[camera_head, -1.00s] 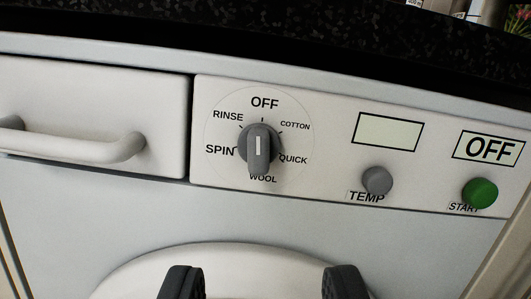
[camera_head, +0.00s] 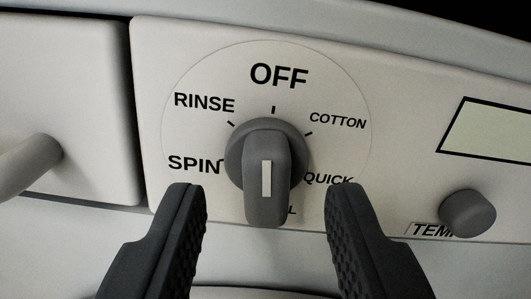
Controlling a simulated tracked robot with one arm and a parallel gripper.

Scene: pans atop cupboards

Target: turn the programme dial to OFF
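The grey programme dial (camera_head: 265,165) sits in the middle of the view on the white washing machine panel. Its raised grip stands near upright, with a white line on it, and its lower end covers most of the WOOL label. The OFF label (camera_head: 279,76) is above the dial, with RINSE and SPIN at its left and COTTON and QUICK at its right. My gripper (camera_head: 265,198) is open, one black finger low on each side of the dial. The fingertips appear apart from the dial; how far in front of it they are, I cannot tell.
The TEMP knob (camera_head: 468,212) stands out of the panel at the lower right, near my right finger. A blank display (camera_head: 492,139) is above it. The drawer handle (camera_head: 28,165) sticks out at the left edge.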

